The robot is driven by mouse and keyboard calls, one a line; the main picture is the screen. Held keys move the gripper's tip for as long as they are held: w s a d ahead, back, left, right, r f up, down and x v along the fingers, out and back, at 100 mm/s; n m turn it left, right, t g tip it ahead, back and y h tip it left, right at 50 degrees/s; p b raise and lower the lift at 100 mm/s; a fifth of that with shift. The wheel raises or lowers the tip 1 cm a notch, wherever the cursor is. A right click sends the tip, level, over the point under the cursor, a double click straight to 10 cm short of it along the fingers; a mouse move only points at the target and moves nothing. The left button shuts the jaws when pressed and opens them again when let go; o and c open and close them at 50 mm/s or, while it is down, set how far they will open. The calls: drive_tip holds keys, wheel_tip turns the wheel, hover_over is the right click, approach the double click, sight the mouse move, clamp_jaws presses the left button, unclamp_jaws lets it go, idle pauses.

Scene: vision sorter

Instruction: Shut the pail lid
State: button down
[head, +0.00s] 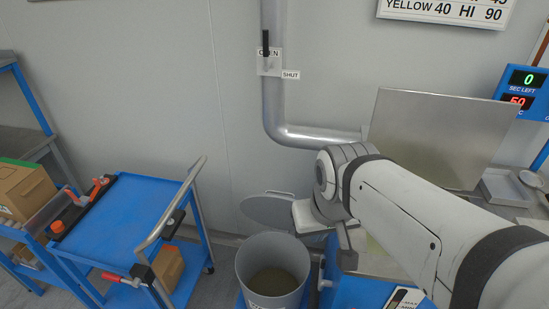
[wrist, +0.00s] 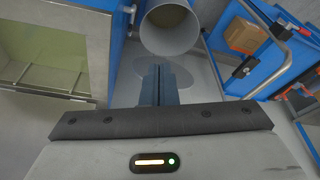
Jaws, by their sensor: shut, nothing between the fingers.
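The grey pail (head: 273,292) stands on the floor beside the blue cabinet, with brownish contents visible through its open top. Its round grey lid (head: 268,209) stands open behind the rim, tilted back towards the wall. The wrist view shows the pail (wrist: 170,45) at the top and the lid (wrist: 183,74) below it. My gripper (wrist: 158,68) is shut and empty, its fingertips over the lid in that view. I cannot tell whether they touch it. In the head view my white gripper body overlaps the lid's right side, and the fingertips are hidden.
A blue cart (head: 125,215) with a grey handle stands left of the pail, a cardboard box (head: 168,268) on its lower shelf. The blue cabinet (head: 350,292) is close on the pail's right. A grey pipe (head: 272,100) runs down the wall behind.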

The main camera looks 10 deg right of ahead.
drive_tip(key=w+d+f+m+h+b, duration=0.1)
drive_tip(key=w+f+b, duration=0.2)
drive_tip(key=w, duration=0.8)
drive_tip(key=w+d+f+m+t+b, duration=0.1)
drive_tip(key=w+f+b, duration=0.25)
drive_tip(key=w, duration=0.65)
drive_tip(key=w+d+f+m+h+b, duration=0.1)
drive_tip(key=w+f+b, duration=0.25)
drive_tip(key=w, duration=0.75)
drive_tip(key=w+f+m+b, duration=0.1)
drive_tip(key=w+f+b, duration=0.1)
drive_tip(key=w+f, duration=0.75)
drive_tip(key=w+a+x, duration=0.1)
drive_tip(key=w+x, duration=0.1)
drive_tip(key=x, duration=0.9)
drive_tip(key=shift+t, duration=0.3)
drive_tip(key=s, duration=0.2)
drive_tip(key=s+a+p, duration=0.1)
drive_tip(key=s, duration=0.1)
drive_tip(key=shift+s+a+r, duration=0.1)
drive_tip(key=shift+a+r, duration=0.1)
